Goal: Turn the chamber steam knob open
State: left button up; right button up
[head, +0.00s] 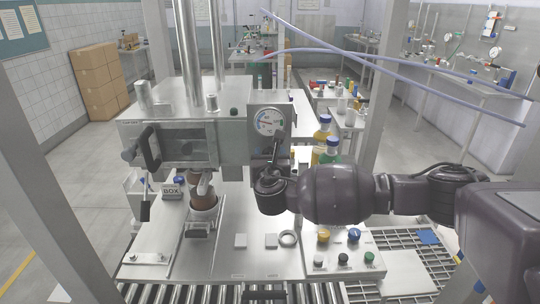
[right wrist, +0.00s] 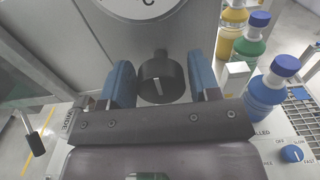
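The chamber steam knob (right wrist: 162,78) is a dark round knob with a pale pointer line, below a white dial on a grey panel in the right wrist view. My right gripper (right wrist: 162,84) has its two blue fingers spread, one on each side of the knob, with a visible gap on both sides. In the head view my right gripper (head: 277,148) is in front of the gauge panel, under the pressure gauge (head: 268,122), and the knob is largely hidden there. The steel chamber (head: 180,130) stands left of the panel. My left gripper is not in view.
Blue, green and yellow bottles (right wrist: 267,88) stand right of the panel. A control box with coloured knobs (head: 340,245) lies below my right arm. A black-handled chamber door (head: 150,148) is at left. Roller conveyor (head: 200,294) runs along the front.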

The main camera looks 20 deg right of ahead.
jog(key=c, duration=0.6)
jog(key=shift+o, duration=0.2)
jog(key=shift+m, duration=0.4)
jog(key=m, duration=0.2)
jog(key=m+b, duration=0.1)
jog(key=m, duration=0.1)
jog(key=shift+d+f+m, duration=0.15)
jog(key=shift+m, duration=0.25)
jog(key=m+b, duration=0.1)
jog(key=m, duration=0.4)
jog(key=shift+s+m, duration=0.1)
jog(key=shift+m, duration=0.2)
jog(key=m+b, duration=0.1)
jog(key=m, duration=0.3)
jog(key=shift+d+f+m, duration=0.1)
jog(key=shift+f+m, duration=0.05)
jog(key=shift+m, duration=0.25)
jog(key=shift+m+b, duration=0.35)
jog(key=shift+m, duration=0.75)
